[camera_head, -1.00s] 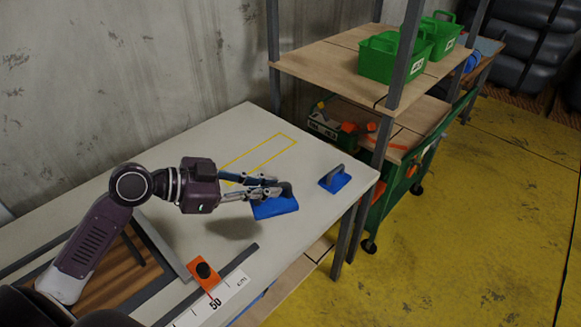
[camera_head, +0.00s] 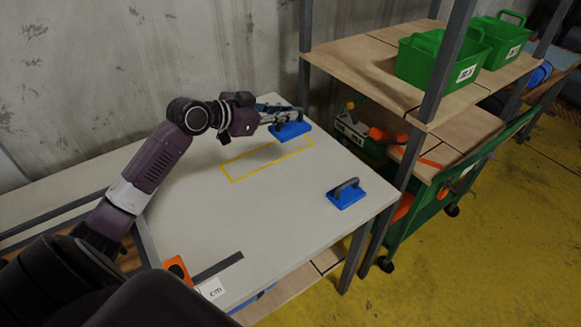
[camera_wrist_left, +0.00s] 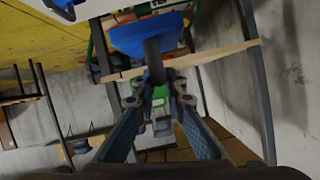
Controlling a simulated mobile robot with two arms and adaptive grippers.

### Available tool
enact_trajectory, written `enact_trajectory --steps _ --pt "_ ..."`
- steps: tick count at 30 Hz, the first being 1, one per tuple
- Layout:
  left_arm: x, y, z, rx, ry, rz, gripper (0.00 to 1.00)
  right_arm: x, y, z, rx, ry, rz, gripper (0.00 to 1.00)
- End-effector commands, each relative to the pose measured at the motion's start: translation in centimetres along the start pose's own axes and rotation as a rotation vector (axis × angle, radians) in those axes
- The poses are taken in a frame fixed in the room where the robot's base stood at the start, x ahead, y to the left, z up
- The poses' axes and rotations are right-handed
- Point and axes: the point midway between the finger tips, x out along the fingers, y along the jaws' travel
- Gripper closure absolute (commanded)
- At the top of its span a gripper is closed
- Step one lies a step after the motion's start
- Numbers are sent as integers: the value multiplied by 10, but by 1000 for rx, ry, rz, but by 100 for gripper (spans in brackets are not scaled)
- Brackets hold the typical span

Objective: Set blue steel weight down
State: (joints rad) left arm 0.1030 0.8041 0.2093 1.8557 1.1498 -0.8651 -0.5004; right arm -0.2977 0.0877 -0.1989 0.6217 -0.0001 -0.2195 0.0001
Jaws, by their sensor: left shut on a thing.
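My left gripper (camera_head: 281,118) is shut on the handle of a blue steel weight (camera_head: 292,132). In the head view the weight shows at the far end of the yellow outline (camera_head: 232,181) on the pale table (camera_head: 285,220). A soft shadow on the table suggests it hangs above the top; the gap is hard to judge. In the left wrist view the weight (camera_wrist_left: 140,36) is beyond the fingers, its dark handle between them. A second blue weight (camera_head: 346,197) with a grey handle sits on the table near the right edge. My right gripper is not in view.
Another blue thing (camera_head: 268,106) is partly hidden behind my left gripper. A shelf rack (camera_head: 370,85) with green caddies (camera_head: 465,66) stands right of the table, its post close to the table's corner. The table's middle is clear.

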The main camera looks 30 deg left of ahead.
Motion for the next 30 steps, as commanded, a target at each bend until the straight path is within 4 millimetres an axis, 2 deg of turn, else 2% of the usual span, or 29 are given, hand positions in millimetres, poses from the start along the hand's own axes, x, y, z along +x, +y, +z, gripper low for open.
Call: enact_trajectory --steps 9,15,23,30 --pt "26 14 63 -4 7 -3 100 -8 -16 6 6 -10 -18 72" --pt "42 21 99 -3 8 -4 100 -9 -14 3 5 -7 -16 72" --pt "50 25 118 2 9 -5 100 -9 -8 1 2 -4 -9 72" --pt "62 31 146 -3 8 -3 100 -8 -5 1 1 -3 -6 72"
